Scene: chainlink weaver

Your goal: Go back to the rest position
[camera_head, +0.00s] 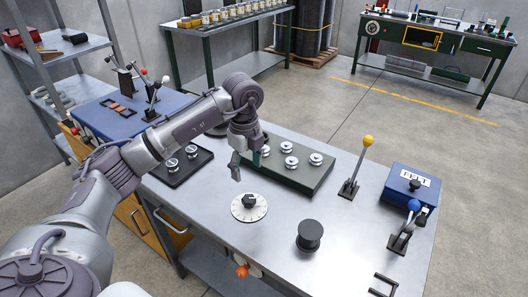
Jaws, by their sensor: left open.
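My left arm comes in from the left edge and reaches over the metal workbench (345,262). My left gripper (246,165) points down, open, with nothing visible between its fingers. It hangs at the left end of a dark green block (305,182) that carries several silver spool-like pieces, and hides part of that end. Whether it touches the block cannot be told. A white round dial (262,212) with a black knob lies below the gripper in the picture. My right gripper is out of view.
A black tray (172,180) with silver pieces lies left of the gripper. On the right stand a yellow-knobbed lever (355,166), a blue counter box (397,182) and a blue-knobbed lever (405,235). A black spool (310,235) stands near the front.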

